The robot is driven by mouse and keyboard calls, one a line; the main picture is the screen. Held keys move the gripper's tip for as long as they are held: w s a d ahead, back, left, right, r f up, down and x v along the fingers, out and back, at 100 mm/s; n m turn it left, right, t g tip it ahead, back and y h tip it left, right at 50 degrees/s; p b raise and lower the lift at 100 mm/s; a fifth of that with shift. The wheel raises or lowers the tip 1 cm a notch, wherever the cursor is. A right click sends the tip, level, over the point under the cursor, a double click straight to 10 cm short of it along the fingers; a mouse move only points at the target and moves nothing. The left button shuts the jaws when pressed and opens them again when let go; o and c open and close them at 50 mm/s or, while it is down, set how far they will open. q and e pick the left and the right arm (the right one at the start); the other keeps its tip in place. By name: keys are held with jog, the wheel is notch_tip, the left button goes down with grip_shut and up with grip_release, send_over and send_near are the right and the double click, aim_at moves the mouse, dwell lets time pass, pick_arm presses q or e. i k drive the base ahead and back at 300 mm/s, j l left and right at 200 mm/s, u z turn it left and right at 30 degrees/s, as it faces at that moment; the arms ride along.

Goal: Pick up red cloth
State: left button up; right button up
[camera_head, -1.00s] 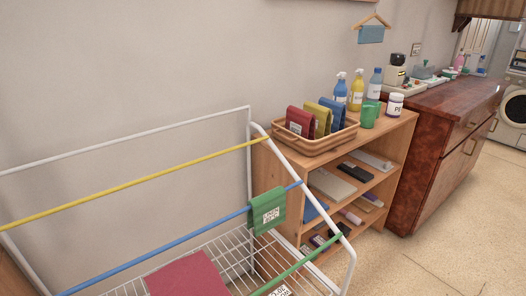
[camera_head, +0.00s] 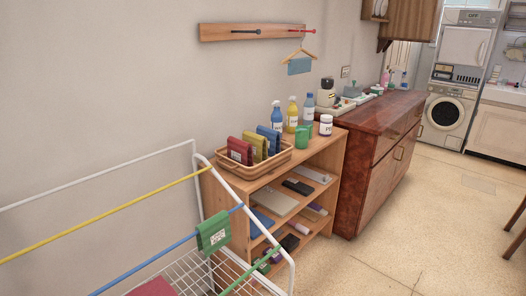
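A folded red cloth (camera_head: 240,150) with a white label stands upright at the left end of a tan basket (camera_head: 258,169) on top of a wooden shelf unit. A yellow cloth (camera_head: 260,144) and a blue cloth (camera_head: 274,137) stand beside it in the same basket. A larger dark red piece (camera_head: 154,287) lies low on the drying rack at the bottom edge, mostly cut off. Neither of my grippers shows in the head view.
The white drying rack (camera_head: 246,188) with coloured bars and a hanging green cloth (camera_head: 213,231) stands left of the shelf unit (camera_head: 333,147). Bottles and a green cup (camera_head: 302,137) stand behind and right of the basket. Open floor (camera_head: 440,210) lies at right.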

aim_at(241, 151)
jog(key=i+l+z, duration=0.25)
jog(key=l+z, duration=0.15)
jog(key=i+l+z, duration=0.25)
jog(key=z, duration=0.15)
jog(key=i+l+z, duration=0.15)
jog(key=i, duration=0.2)
jog(key=i+l+z, duration=0.15)
jog(key=i, duration=0.2)
jog(key=i+l+z, duration=0.1)
jog(key=i, duration=0.3)
jog(key=i+u, duration=0.25)
jog(key=u, duration=0.15)
jog(key=i+u, duration=0.25)
jog(key=u, duration=0.15)
jog(key=i+l+u, duration=0.15)
jog(key=u, duration=0.25)
jog(key=i+l, duration=0.05)
jog(key=i, duration=0.05)
